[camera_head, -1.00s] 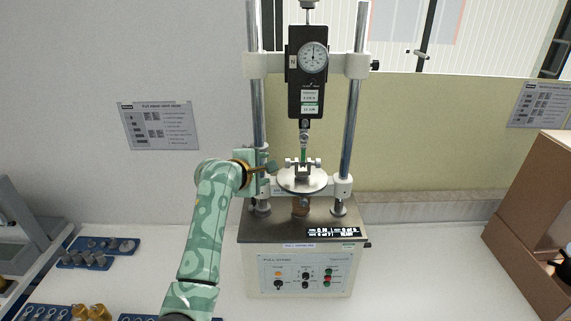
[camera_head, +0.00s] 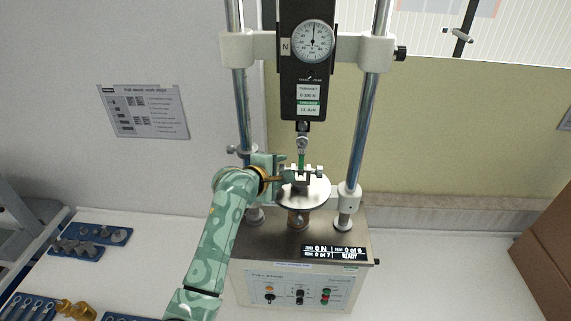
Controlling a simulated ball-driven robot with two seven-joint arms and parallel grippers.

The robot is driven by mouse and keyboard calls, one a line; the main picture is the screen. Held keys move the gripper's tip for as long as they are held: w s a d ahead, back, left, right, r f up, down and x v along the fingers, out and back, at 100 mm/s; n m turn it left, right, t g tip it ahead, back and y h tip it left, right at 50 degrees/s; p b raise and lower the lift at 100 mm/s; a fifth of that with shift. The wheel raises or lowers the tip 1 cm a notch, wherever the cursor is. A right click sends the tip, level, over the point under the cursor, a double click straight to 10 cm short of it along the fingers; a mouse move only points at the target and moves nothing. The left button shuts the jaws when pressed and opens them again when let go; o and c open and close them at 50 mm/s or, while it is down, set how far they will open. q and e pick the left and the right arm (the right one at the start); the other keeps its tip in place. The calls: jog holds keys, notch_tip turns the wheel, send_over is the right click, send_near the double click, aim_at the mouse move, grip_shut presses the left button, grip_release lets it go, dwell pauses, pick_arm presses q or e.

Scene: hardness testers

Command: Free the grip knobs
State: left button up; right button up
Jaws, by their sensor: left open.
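The pull stand (camera_head: 302,283) stands in the middle, with two chrome posts and a black force gauge (camera_head: 308,95) with a round dial. Below the gauge a thin green piece (camera_head: 301,160) hangs down to a small metal grip on a round plate (camera_head: 314,190). Small light knobs (camera_head: 319,172) stick out at the grip's sides. My left gripper (camera_head: 281,179) is open, close to the left side of the grip and at about its height. Whether it touches the left knob is too small to tell. My right gripper is not in view.
Blue trays with metal parts (camera_head: 88,240) lie at the left, and brass pieces (camera_head: 76,309) at the lower left. A brown box (camera_head: 548,255) stands at the right. The white bench right of the stand is clear. The display reads 0 N and READY.

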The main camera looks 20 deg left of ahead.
pick_arm(q)
jog(key=shift+s+r, duration=0.15)
jog(key=shift+s, duration=0.15)
jog(key=shift+c, duration=0.5)
jog(key=shift+a, duration=0.1)
jog(key=c, duration=0.9)
jog(key=t+b, duration=0.1)
jog(key=f+t+b, duration=0.1)
jog(key=shift+s+m+t, duration=0.1)
jog(key=shift+m+t, duration=0.2)
jog(key=shift+m, duration=0.1)
jog(key=t+b, duration=0.1)
jog(key=b, duration=0.1)
jog(key=m+t+b, duration=0.1)
jog(key=t+b, duration=0.1)
jog(key=b, duration=0.1)
jog(key=shift+f+h, duration=0.2)
jog(key=shift+h, duration=0.1)
jog(key=shift+r+m+t+b, duration=0.25)
jog(key=shift+t+b, duration=0.25)
jog(key=shift+b, duration=0.6)
